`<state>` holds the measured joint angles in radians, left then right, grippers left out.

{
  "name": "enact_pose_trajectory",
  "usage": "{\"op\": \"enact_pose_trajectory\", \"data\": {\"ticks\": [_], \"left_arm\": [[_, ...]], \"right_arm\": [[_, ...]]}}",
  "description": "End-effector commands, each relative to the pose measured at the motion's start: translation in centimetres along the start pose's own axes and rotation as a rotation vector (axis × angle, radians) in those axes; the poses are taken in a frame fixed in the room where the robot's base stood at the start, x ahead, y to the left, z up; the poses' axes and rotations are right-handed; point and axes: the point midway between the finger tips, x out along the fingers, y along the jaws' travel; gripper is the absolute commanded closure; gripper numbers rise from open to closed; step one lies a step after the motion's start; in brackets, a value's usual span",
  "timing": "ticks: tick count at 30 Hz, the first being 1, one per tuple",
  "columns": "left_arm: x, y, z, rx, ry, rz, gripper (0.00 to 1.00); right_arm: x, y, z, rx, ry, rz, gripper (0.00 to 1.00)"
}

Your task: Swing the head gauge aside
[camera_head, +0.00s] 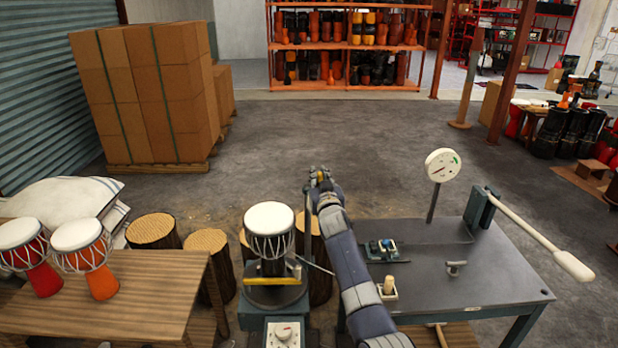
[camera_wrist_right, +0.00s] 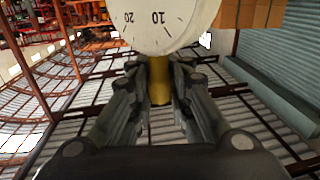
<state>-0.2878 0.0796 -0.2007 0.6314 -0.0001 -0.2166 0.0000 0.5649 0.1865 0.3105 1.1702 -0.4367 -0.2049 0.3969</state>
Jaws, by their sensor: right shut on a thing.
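My right gripper (camera_head: 322,184) is raised beside a white-headed goblet drum (camera_head: 269,220) that stands upright in a stand. In the right wrist view, the fingers of my right gripper (camera_wrist_right: 160,98) are shut around a yellow grip (camera_wrist_right: 160,80). A white round gauge dial (camera_wrist_right: 163,20) with the marks 10 and 20 upside down shows just beyond the grip, cut off by the top edge. In the head view, the yellow grip (camera_head: 323,186) shows only in part, and I cannot make out this dial there. My left gripper is out of view.
A metal table (camera_head: 470,270) at the right carries another round white dial (camera_head: 443,165) on a post and a long-handled lever (camera_head: 535,233). Open floor (camera_head: 290,140) lies beyond.

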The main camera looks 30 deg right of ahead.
Motion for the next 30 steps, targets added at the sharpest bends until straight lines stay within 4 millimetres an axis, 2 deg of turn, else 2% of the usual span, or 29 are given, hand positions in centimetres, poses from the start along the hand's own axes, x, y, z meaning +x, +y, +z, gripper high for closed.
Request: {"op": "enact_pose_trajectory", "data": {"ticks": [1, 12, 28, 29, 30], "left_arm": [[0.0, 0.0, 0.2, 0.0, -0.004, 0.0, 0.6], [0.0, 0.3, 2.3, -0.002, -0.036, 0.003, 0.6], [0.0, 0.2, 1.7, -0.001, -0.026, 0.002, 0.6], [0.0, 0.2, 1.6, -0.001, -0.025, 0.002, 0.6], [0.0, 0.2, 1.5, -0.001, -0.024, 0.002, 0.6]], "right_arm": [[0.0, 0.8, 0.7, -0.005, -0.014, 0.005, 1.0], [0.5, 2.9, 0.9, -0.005, -0.017, 0.006, 1.0], [0.6, 3.2, 1.1, -0.004, -0.02, 0.008, 1.0], [0.6, 3.2, 1.1, -0.004, -0.02, 0.008, 0.81], [0.6, 3.2, 1.1, -0.004, -0.02, 0.008, 0.72]]}}
